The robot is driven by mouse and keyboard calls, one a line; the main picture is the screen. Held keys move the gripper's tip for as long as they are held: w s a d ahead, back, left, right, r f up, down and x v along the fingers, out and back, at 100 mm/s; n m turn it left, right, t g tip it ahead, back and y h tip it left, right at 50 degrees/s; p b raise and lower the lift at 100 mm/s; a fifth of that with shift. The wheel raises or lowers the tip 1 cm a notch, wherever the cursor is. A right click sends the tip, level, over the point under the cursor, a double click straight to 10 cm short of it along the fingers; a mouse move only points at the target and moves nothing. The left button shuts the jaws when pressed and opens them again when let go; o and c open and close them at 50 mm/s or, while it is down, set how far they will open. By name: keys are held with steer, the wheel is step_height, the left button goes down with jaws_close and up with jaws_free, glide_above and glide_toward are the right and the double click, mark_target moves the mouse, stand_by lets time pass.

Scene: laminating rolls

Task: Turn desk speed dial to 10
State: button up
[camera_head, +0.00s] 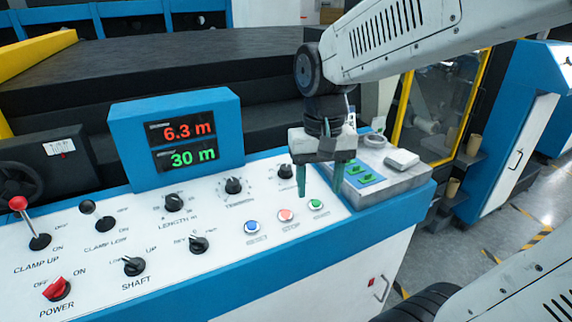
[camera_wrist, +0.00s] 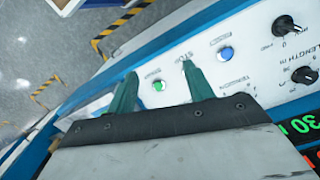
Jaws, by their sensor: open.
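A black dial (camera_head: 285,171) sits in the top row of the white desk panel (camera_head: 335,235), right of the TENSION dial, in the head view. My gripper (camera_head: 319,190) is open and empty, with green fingers pointing down over the right end of the panel. In the wrist view the fingers (camera_wrist: 159,72) are spread on either side of the green button (camera_wrist: 158,86), apparently above it. The third dial is not visible there.
TENSION (camera_head: 233,185) and LENGTH (camera_head: 174,202) dials stand left of my gripper. Blue (camera_head: 252,227), red (camera_head: 286,215) and green buttons lie close in front. A display (camera_head: 178,140) reads 6.3 m and 30 m. A grey box (camera_head: 385,180) stands at the right.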

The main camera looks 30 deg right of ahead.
mark_target(286, 167)
steer(key=w+d+m, duration=0.1)
steer(key=w+m, duration=0.3)
steer(key=w, duration=0.2)
steer(key=w+d+m+t, duration=0.1)
steer(key=w+m, duration=0.4)
steer(key=w, duration=0.2)
steer(key=w+d+f+m+t, duration=0.1)
steer(key=w+d+m, duration=0.1)
steer(key=w+m, duration=0.2)
steer(key=shift+w+m, duration=0.4)
steer(key=shift+w, duration=0.8)
steer(key=shift+f+m, duration=0.1)
steer(key=shift+m, duration=0.2)
steer(key=shift+w+f, duration=0.1)
steer(key=shift+f, duration=0.15)
steer(key=f, duration=0.4)
steer(key=w+f, duration=0.1)
steer(key=f, duration=0.2)
steer(key=shift+w+d, duration=0.1)
steer(key=c, duration=1)
